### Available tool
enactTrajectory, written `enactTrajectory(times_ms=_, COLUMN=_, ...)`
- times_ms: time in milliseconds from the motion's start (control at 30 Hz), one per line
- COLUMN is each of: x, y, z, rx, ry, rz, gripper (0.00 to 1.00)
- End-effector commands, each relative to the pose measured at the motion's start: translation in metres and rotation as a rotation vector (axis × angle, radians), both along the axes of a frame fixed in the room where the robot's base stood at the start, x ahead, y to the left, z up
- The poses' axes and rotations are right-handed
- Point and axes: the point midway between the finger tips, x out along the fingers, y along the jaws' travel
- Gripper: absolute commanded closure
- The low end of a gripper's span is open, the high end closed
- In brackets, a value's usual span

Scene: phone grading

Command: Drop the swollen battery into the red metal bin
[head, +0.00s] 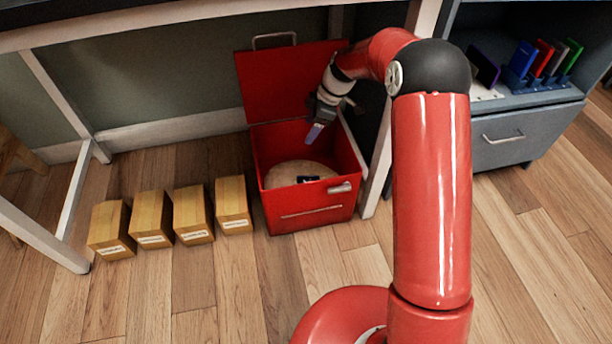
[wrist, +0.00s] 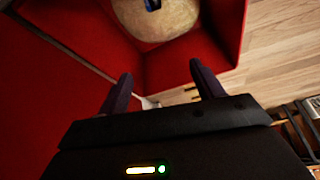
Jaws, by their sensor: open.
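The red metal bin (head: 310,218) stands on the floor with its lid (head: 290,80) raised at the back. It holds a pale, sand-like filling (head: 285,172). A small dark blue battery (head: 307,179) lies on the filling, and it also shows at the top of the wrist view (wrist: 152,4), partly cut off. Whether it is swollen is too small to tell. My gripper (head: 314,133) is over the bin's opening, above and apart from the battery. In the wrist view my gripper (wrist: 160,85) has its fingers spread with nothing between them.
Several labelled wooden boxes (head: 193,214) stand in a row left of the bin. A white table leg (head: 385,165) is close on its right. A grey drawer cabinet (head: 525,130) with coloured phones in a blue rack (head: 535,80) stands at the right.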

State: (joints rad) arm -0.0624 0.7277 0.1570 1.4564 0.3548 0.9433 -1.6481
Motion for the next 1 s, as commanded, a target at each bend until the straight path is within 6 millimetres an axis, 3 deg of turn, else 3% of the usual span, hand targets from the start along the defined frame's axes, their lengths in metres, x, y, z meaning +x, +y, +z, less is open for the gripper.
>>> enactTrajectory(times_ms=433, x=0.002, y=-0.026, z=0.063, rx=0.000, ry=-0.002, rz=-0.002, gripper=0.34)
enactTrajectory(times_ms=1000, x=0.002, y=-0.028, z=0.069, rx=0.000, ry=-0.001, rz=0.000, gripper=0.34)
